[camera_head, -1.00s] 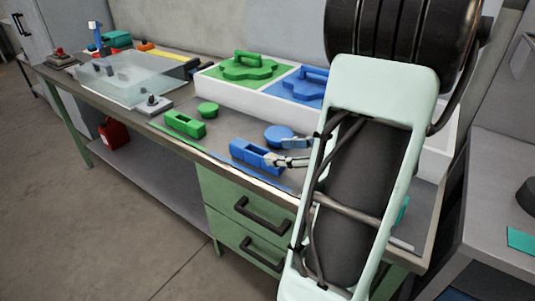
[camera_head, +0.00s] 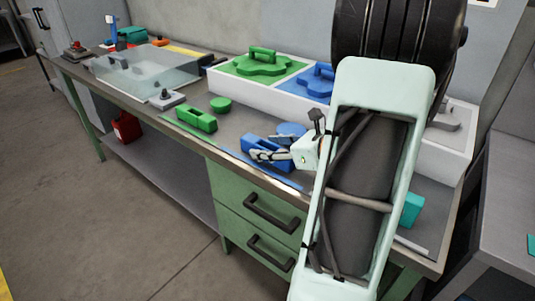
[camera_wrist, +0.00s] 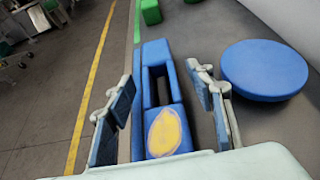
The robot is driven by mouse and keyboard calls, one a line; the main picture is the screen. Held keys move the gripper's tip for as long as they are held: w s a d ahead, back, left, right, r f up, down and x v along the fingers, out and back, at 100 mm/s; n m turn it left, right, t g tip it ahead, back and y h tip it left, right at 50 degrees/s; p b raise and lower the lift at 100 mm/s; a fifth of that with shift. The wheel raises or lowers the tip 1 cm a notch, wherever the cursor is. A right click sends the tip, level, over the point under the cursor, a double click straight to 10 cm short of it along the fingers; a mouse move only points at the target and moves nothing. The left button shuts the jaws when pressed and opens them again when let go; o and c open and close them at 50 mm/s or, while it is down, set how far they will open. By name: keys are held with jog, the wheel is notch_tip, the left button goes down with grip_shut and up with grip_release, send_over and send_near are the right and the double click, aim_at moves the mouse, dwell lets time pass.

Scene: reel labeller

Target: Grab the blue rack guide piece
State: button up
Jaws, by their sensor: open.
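The blue rack guide piece (camera_head: 260,146) is a long block with a slot, lying on the workbench near its front edge. In the wrist view the blue piece (camera_wrist: 157,69) runs away from me between the fingers, with a yellow oval on its near end.
A blue round disc (camera_wrist: 264,69) lies close to the right finger. A green slotted block (camera_head: 197,118) and green disc (camera_head: 221,104) lie farther left. A white tray (camera_head: 255,98) with green and blue handled pieces stands behind. The bench's front edge is close.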

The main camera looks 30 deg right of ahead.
jog(key=shift+w, duration=0.15)
jog(key=c, duration=1.2)
grip_shut()
